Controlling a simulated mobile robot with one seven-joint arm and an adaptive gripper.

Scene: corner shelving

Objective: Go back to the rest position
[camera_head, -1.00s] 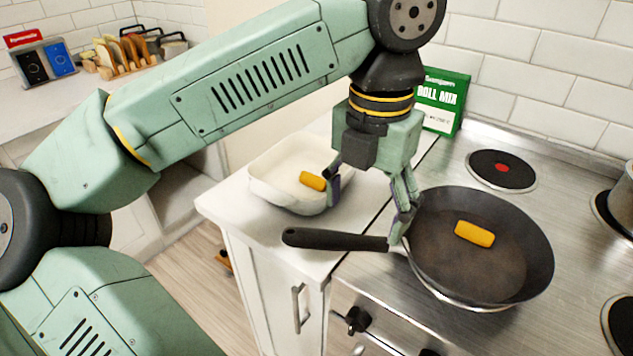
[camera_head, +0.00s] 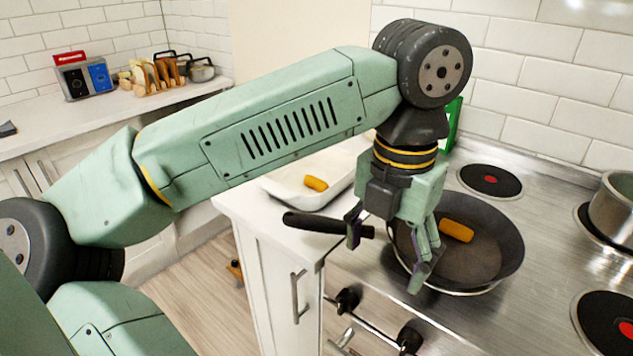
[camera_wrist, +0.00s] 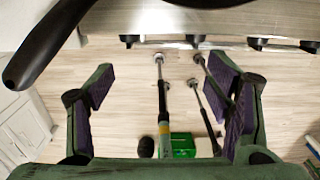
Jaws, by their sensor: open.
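My gripper (camera_head: 385,262) is open and empty in the head view. It hangs in front of the stove's front edge, beside the black frying pan (camera_head: 490,262) and over its handle side. The pan's black handle (camera_wrist: 45,45) crosses the top left of the wrist view. One orange-yellow piece (camera_head: 456,230) lies in the pan. Another orange-yellow piece (camera_head: 316,184) lies in the white dish (camera_head: 290,197) on the counter.
The stove (camera_head: 545,250) has several hotplates, and a steel pot (camera_head: 612,208) stands at the right. Stove knobs (camera_head: 410,338) stick out below my gripper. A toast rack (camera_head: 158,75) stands on the far left counter.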

